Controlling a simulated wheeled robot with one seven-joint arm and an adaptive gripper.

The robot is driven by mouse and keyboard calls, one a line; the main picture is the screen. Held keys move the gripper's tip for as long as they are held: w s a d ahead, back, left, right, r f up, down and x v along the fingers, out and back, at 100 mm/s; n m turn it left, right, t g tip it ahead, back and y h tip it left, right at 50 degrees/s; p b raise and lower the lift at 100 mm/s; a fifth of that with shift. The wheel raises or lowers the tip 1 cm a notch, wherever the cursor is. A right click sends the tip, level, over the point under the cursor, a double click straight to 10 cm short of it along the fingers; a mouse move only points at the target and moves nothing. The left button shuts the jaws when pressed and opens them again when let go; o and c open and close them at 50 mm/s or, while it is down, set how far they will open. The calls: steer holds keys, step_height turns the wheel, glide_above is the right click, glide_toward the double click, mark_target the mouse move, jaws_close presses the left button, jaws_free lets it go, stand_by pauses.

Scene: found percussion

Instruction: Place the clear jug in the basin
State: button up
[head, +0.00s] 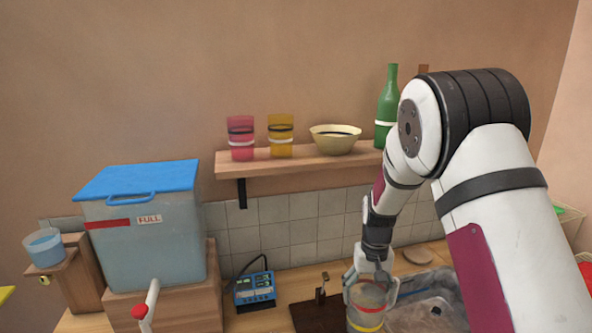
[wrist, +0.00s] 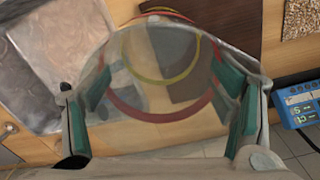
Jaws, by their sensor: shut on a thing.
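My gripper (head: 369,280) is shut on the clear jug (head: 367,304), a see-through vessel with red and yellow bands. In the wrist view the jug (wrist: 150,100) fills the space between the two green-padded fingers (wrist: 160,118), and its round rim and bands show. The grey basin (head: 432,304) is just right of the jug in the head view, partly hidden by my arm. In the wrist view the basin (wrist: 55,50) lies at upper left. The jug appears over the wooden counter beside the basin; its bottom is cut off in the head view, so its height is unclear.
A dark brown board (head: 318,314) and a blue meter (head: 254,289) lie left of the jug. A large blue-lidded tank (head: 150,240) stands further left. A wall shelf (head: 300,165) above holds cups, a bowl (head: 336,139) and a green bottle (head: 388,105).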

steer(key=shift+w+d, duration=0.25)
steer(key=shift+d, duration=0.15)
steer(key=shift+w+d+r+n, duration=0.1)
steer(key=shift+r+n, duration=0.05)
steer(key=shift+n, duration=0.15)
steer(key=shift+r, duration=3.15)
steer(key=shift+f, duration=3.4)
